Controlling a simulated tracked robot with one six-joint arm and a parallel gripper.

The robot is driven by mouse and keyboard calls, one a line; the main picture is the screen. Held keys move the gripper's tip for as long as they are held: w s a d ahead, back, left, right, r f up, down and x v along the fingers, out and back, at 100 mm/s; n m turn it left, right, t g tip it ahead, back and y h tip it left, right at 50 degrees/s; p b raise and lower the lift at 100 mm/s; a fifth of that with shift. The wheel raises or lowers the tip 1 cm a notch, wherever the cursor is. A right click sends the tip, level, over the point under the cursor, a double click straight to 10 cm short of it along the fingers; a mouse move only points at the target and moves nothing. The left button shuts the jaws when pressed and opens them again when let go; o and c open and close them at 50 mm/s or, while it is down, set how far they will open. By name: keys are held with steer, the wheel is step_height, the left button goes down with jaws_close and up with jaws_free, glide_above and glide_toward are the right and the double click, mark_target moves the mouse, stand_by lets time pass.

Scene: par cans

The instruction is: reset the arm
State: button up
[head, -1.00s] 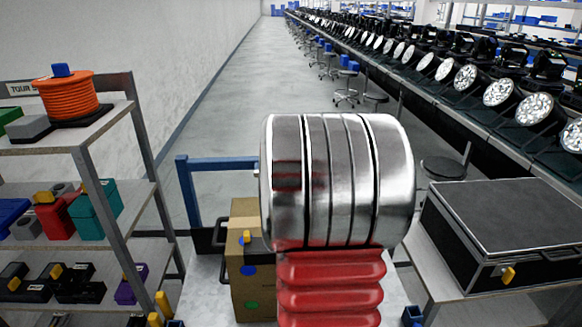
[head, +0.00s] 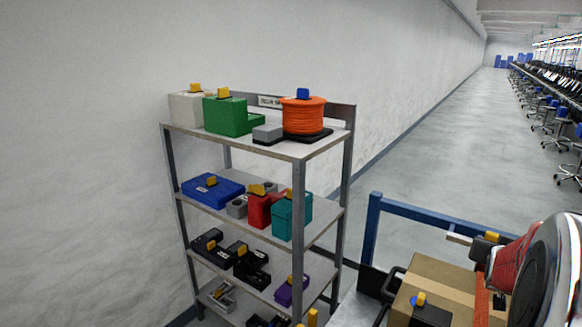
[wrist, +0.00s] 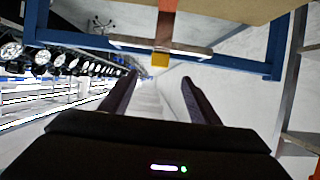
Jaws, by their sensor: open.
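My gripper (wrist: 160,80) shows in the wrist view as two dark fingers standing well apart. It is open, and nothing shows between the fingers. Past its tips are a blue rail (wrist: 245,68) and the underside of a brown surface at the top, with an orange strip carrying a yellow tab (wrist: 160,60). In the head view, part of my red and silver arm shows at the right edge; my fingers cannot be made out there.
A grey shelf rack (head: 298,200) holds an orange cable reel (head: 303,118), a green case (head: 226,117), a blue case (head: 205,192) and a teal case (head: 292,216). A cart with a blue frame (head: 372,225) carries a cardboard box (head: 440,275). The aisle floor (head: 470,140) behind is clear.

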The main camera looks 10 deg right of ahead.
steer(key=s+a+f+g+y, duration=0.1)
steer(key=f, duration=0.1)
steer(key=s+a+f, duration=0.1)
steer(key=f, duration=0.2)
steer(key=s+a+f+g+y, duration=0.1)
steer(key=s+a+f, duration=0.1)
steer(key=shift+f+g+y, duration=0.15)
steer(key=shift+g+y, duration=0.15)
steer(key=shift+n+g+y, duration=0.4)
steer(key=shift+g+y, duration=0.1)
steer(key=shift+y, duration=0.4)
steer(key=a, duration=0.2)
steer(key=s+a+f, duration=0.1)
steer(key=a, duration=0.3)
steer(key=shift+s+a+f, duration=0.15)
steer(key=shift+a, duration=0.15)
steer(key=s+a+r+n+y, duration=0.2)
steer(key=a+n, duration=0.1)
steer(key=a, duration=1)
steer(key=s+a+r+n+y, duration=0.2)
steer(key=s+a+r+n, duration=0.1)
steer(key=a, duration=0.9)
steer(key=s+a+r+n+y, duration=0.1)
steer(key=s+a+r+n, duration=0.1)
steer(key=a, duration=1.1)
steer(key=shift+s+a+r+n+y, duration=0.4)
steer(key=shift+s+n, duration=0.1)
steer(key=shift+s, duration=0.2)
steer(key=shift+d, duration=0.1)
steer(key=shift+c, duration=0.5)
